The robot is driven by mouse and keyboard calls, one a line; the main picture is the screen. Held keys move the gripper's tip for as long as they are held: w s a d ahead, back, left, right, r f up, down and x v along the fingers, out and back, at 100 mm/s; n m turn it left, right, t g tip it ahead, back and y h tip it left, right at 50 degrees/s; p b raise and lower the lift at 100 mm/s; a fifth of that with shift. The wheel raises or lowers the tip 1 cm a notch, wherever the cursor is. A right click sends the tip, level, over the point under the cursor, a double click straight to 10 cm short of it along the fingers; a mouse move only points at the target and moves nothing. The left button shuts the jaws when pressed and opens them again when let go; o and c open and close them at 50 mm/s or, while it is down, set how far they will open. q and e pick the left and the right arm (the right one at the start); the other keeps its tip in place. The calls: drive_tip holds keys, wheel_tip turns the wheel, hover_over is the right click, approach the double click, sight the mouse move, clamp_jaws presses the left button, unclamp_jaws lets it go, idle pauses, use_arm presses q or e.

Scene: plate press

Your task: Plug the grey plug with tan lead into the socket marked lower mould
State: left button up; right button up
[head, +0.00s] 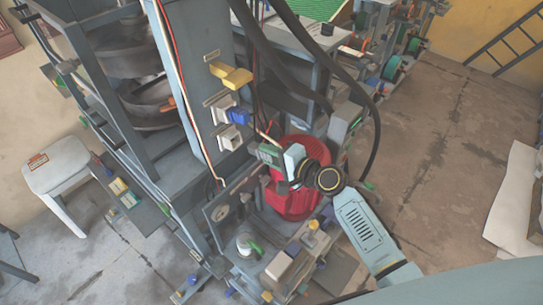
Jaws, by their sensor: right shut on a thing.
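My right gripper (278,157) comes in from the lower right and is shut on the grey plug (267,152), which looks grey-green here. The tan lead (265,136) shows just above it. The plug is in front of the red drum and to the lower right of the sockets, apart from them. The lowest white socket (230,138) on the grey column looks empty. Its marking is too small to read, so I cannot tell which socket is the lower mould one. My left gripper is not in view.
A blue plug (238,114) sits in the socket above, and a yellow plug (232,74) sits higher on the grey column (193,75). Thick black hoses (316,40) hang behind my right arm. A red drum (289,202) stands below.

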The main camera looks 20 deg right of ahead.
sight(249, 148)
drive_tip(key=shift+b+x, duration=0.85)
drive_tip(key=shift+x, duration=1.35)
drive_tip(key=shift+w+a, duration=0.15)
drive_tip(key=shift+a, duration=0.05)
drive_tip(key=shift+b+x, duration=1)
drive_tip(key=shift+x, duration=1.05)
drive_tip(key=o, duration=1.1)
drive_tip(key=shift+f, duration=0.1)
drive_tip(key=shift+s+d, duration=0.25)
drive_tip(key=shift+s, duration=0.25)
drive_tip(key=p+v, duration=0.2)
drive_tip(key=v, duration=1)
drive_tip(key=shift+s+d+r, duration=0.1)
drive_tip(key=shift+d+r, duration=0.05)
drive_tip(key=shift+r, duration=0.1)
